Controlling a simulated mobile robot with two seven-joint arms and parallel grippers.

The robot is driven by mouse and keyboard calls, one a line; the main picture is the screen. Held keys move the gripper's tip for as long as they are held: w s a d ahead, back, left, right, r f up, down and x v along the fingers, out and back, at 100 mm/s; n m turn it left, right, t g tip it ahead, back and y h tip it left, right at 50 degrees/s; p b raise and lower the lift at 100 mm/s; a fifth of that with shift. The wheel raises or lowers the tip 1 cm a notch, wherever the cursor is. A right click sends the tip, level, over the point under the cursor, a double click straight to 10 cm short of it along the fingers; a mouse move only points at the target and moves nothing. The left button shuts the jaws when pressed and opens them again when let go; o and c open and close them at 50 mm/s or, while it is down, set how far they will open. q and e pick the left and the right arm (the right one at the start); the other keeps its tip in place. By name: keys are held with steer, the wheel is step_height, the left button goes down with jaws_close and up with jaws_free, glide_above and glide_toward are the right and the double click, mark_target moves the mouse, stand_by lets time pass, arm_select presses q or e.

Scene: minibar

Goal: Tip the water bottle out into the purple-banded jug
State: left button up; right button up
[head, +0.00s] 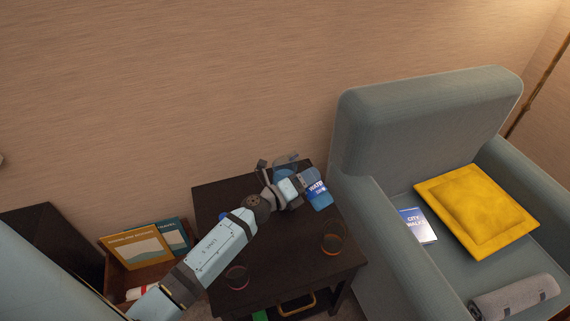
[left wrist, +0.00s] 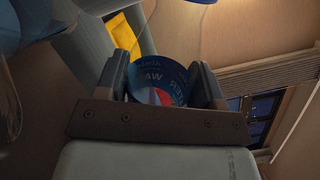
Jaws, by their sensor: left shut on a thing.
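My left gripper (head: 300,187) is shut on the water bottle (head: 319,193), whose blue label reads "WATER". The bottle is tilted above the back right of the dark table. It also shows between the fingers in the left wrist view (left wrist: 158,84). A clear vessel with blue in it (head: 286,162) shows just behind the gripper, partly hidden by it. I cannot make out a purple band on any vessel, nor whether water is flowing. My right gripper is not in view.
On the dark table (head: 290,261) stand an orange-banded glass vessel (head: 333,238) and a red-banded one (head: 237,278). Something blue (head: 223,216) is partly hidden by my arm. A grey armchair (head: 372,207) with a yellow cushion (head: 478,210) stands close at right.

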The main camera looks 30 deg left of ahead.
arm_select(q)
steer(key=shift+n, duration=0.3)
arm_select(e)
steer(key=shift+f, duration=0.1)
arm_select(q)
steer(key=shift+d+f+n, duration=0.1)
steer(key=shift+d+n, duration=0.05)
steer(key=shift+n, duration=0.45)
steer(key=shift+r+p, duration=0.2)
steer(key=shift+p, duration=0.4)
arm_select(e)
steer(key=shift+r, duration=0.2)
arm_select(q)
steer(key=shift+a+r+n+p, duration=0.2)
steer(key=shift+n+p, duration=0.1)
steer(key=shift+n, duration=0.1)
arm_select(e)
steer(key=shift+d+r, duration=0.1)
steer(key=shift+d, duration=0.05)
arm_select(q)
steer(key=shift+w+a+r+n+p, duration=0.1)
steer(key=shift+a+r+n+p, duration=0.15)
steer(key=shift+p, duration=0.2)
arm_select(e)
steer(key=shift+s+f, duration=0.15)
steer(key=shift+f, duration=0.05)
arm_select(q)
steer(key=shift+n, duration=0.25)
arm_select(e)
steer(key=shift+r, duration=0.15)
